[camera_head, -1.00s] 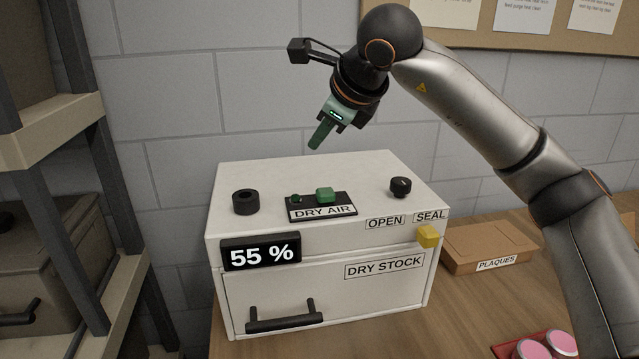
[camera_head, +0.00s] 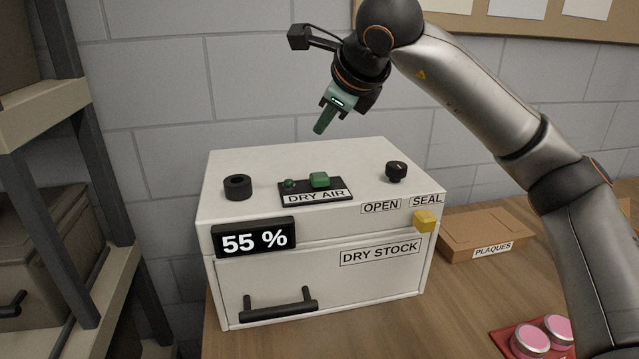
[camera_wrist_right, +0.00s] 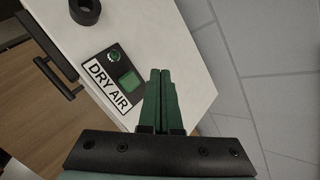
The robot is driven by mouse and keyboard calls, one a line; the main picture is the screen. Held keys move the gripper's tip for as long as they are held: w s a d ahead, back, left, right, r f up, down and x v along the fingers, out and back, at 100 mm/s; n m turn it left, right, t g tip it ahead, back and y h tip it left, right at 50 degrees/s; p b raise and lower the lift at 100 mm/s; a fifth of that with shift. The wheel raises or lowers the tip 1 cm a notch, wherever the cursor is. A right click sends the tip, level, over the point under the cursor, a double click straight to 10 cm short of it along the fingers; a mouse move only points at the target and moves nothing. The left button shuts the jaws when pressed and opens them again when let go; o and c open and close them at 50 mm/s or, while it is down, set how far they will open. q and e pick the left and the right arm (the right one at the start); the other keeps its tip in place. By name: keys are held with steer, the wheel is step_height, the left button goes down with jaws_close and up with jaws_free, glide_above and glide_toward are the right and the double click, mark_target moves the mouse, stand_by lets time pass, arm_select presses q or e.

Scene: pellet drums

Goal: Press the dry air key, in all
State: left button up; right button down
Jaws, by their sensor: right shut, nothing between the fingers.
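The dry air key (camera_head: 319,180) is a green square button on a black plate labelled DRY AIR, on top of the white DRY STOCK box (camera_head: 380,277). A small round green lamp or button (camera_head: 290,184) sits left of it on the same plate. In the right wrist view the key (camera_wrist_right: 130,82) lies to the left of my fingertips. My right gripper (camera_head: 319,130) has green fingers, shut and empty, pointing down above the key and apart from it. Its shut fingers also show in the right wrist view (camera_wrist_right: 160,75). My left gripper is not in view.
The box has a display reading 55 % (camera_head: 254,239), a black ring (camera_head: 237,187), a black knob (camera_head: 396,172), a yellow block (camera_head: 425,221) by OPEN and SEAL labels, and a drawer handle (camera_head: 279,304). A PLAQUES box (camera_head: 480,235) and pink-topped tins (camera_head: 543,337) stand right. Shelving is left.

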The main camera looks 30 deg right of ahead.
mark_target(319, 173)
arm_select(q)
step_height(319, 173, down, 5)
steer(key=b, duration=0.4)
arm_select(e)
step_height(319, 173, down, 6)
steer(key=shift+f, duration=0.1)
stand_by(1.5)
arm_select(q)
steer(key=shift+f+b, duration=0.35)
steer(key=shift+b, duration=0.05)
arm_select(e)
steer(key=shift+f, duration=0.35)
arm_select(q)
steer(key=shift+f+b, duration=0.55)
arm_select(e)
steer(key=shift+f, duration=0.65)
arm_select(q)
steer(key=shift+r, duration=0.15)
arm_select(e)
steer(key=shift+r, duration=0.1)
arm_select(q)
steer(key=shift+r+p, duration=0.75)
steer(key=shift+p, duration=0.1)
arm_select(e)
steer(key=shift+r, duration=1)
step_height(319, 173, up, 5)
steer(key=p, duration=0.4)
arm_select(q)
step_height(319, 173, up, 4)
